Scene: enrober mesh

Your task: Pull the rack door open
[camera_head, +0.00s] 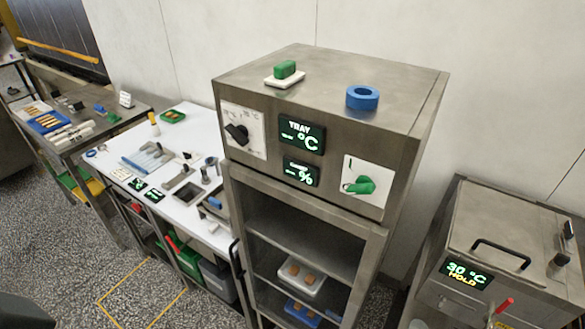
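The steel rack cabinet (402,130) stands in the middle of the head view. Its front has a framed opening (300,235) with shelves showing inside. A dark vertical handle (237,265) shows at the left edge of the front. I cannot tell whether the door is a clear panel or stands ajar. A white tray (301,277) with brown pieces sits on a shelf, with a blue tray (303,312) below it. Neither of my grippers is in view.
A white worktable (190,130) with tools stands left of the rack, with bins beneath. A steel machine (520,225) with a black handle stands at the right. Floor is open at front left.

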